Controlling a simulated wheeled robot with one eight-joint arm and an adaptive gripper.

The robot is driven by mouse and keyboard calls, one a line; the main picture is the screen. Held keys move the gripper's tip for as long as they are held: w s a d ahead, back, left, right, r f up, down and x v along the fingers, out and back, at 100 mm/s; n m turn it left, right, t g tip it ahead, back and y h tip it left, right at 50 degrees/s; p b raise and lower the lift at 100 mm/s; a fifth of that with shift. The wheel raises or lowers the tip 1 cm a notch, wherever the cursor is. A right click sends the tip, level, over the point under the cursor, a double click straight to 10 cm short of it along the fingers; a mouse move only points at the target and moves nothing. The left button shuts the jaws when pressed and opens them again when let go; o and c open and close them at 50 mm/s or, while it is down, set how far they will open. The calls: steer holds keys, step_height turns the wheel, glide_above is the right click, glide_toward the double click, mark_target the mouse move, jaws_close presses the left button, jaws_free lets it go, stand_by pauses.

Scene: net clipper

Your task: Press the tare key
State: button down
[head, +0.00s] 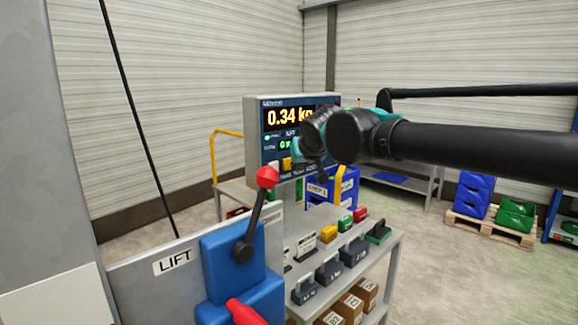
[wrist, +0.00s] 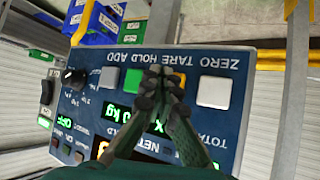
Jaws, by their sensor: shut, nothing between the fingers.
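The scale's indicator panel (head: 252,140) faces me in the head view, its large display (head: 288,117) reading 0.34 kg. In the wrist view the panel (wrist: 75,105) is upside down, with ZERO, TARE, HOLD and ADD running right to left. The yellow tare key (wrist: 180,78) is partly hidden behind my gripper (wrist: 160,72); it also shows in the head view (head: 286,163). My gripper is shut and empty, its fingertips in front of the row between the yellow key and the green hold key (wrist: 133,81). I cannot tell whether they touch the panel.
The white zero key (wrist: 214,92) is beside the tare key. A blue lift box (head: 235,265) with a red-knobbed lever (head: 267,178) stands in front. Weights (head: 329,271) sit on a grey cart below the panel. Blue and green bins (head: 516,214) are on a pallet at right.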

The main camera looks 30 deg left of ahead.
steer(key=shift+a, duration=0.1)
steer(key=shift+w+a, duration=0.15)
steer(key=shift+a, duration=0.2)
steer(key=shift+w+a, duration=0.1)
steer(key=shift+a, duration=0.25)
stand_by(0.9)
steer(key=shift+d, duration=0.1)
steer(key=shift+s+d, duration=0.25)
steer(key=shift+d, duration=0.45)
steer(key=shift+s+d, duration=0.2)
steer(key=shift+d, duration=0.6)
steer(key=shift+s+d, duration=0.25)
steer(key=shift+d, duration=0.55)
steer(key=shift+s+d, duration=0.2)
steer(key=shift+d, duration=0.6)
